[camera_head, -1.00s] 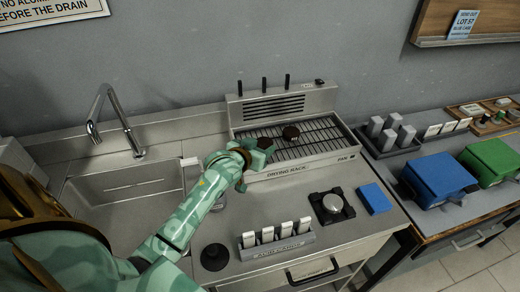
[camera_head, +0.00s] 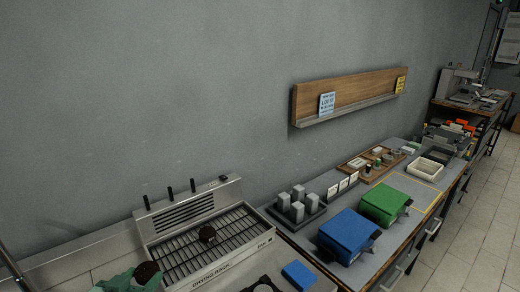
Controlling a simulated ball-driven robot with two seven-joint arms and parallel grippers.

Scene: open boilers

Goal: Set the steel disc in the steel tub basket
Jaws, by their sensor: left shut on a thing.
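My left gripper (camera_head: 124,283) is green and shows at the bottom left edge, in front of the drying rack. It is shut on a dark round piece (camera_head: 148,271), whose top shows; I cannot tell from its look whether this is the steel disc. I cannot pick out the steel tub basket for sure; a white open bin (camera_head: 428,167) stands on the far part of the right bench. My right gripper is not in view.
The drying rack (camera_head: 235,261) stands on the steel counter. A blue block (camera_head: 298,274) lies right of it. The bench beyond holds grey blocks (camera_head: 298,205), a blue box (camera_head: 348,234), a green box (camera_head: 384,203) and a wooden tray (camera_head: 368,168). Clear bench shows near the yellow-marked area.

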